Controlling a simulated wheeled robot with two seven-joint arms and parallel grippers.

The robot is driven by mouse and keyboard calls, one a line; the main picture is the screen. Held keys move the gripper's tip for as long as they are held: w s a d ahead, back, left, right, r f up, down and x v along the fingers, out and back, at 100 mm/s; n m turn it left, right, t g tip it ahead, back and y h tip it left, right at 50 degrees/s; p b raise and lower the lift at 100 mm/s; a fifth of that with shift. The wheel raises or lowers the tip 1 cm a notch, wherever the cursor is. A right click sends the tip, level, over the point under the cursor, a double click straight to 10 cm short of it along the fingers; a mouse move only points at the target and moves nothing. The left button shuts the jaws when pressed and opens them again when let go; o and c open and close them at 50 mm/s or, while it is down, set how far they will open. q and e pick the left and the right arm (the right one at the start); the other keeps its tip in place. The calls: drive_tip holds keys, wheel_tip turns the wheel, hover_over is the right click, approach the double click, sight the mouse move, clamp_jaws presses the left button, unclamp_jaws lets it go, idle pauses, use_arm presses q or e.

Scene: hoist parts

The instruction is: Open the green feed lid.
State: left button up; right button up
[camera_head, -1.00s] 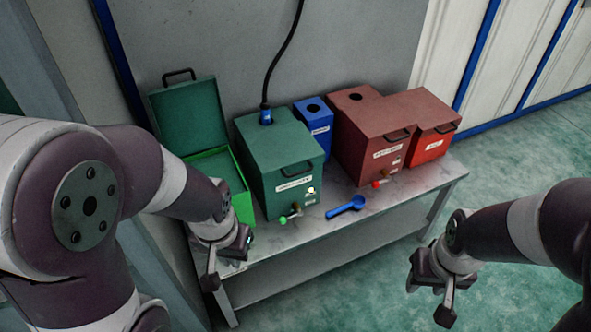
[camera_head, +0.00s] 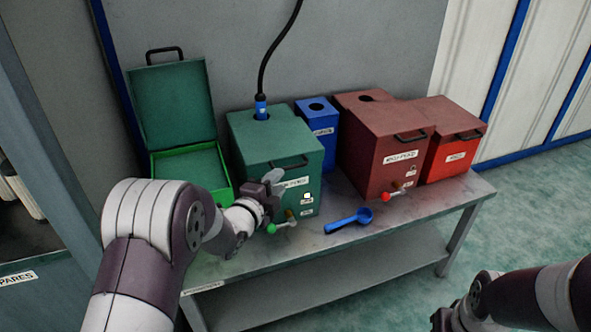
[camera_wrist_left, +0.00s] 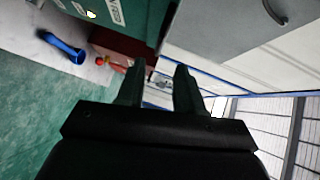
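The large dark green box (camera_head: 258,150) stands on the bench with its flat top down and a black handle (camera_head: 290,163) at its front top edge. A hose plugs into its top. To its left, a bright green box (camera_head: 215,195) has its dark green lid (camera_head: 172,102) raised upright. My left gripper (camera_head: 272,182) is in front of the large green box, close to the handle. Whether it touches the box is unclear. In the left wrist view its fingers (camera_wrist_left: 158,78) are apart with nothing between them. My right gripper (camera_head: 442,318) is low at the bottom edge, partly cut off.
A green-knobbed tap (camera_head: 283,226) sits just below my left gripper. A blue scoop (camera_head: 350,221) lies on the bench (camera_head: 420,208). A blue box (camera_head: 320,128), a brown-red box (camera_head: 385,150) and a red box (camera_head: 450,155) stand to the right. The bench's front right is clear.

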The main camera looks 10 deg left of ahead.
sight(292, 168)
use_arm(q)
drive_tip(key=b+x, duration=0.1)
drive_tip(key=x, duration=0.8)
drive_tip(key=shift+w+f, duration=0.1)
drive_tip(key=shift+w, duration=0.15)
drive_tip(key=shift+c, duration=0.3)
clamp_jaws()
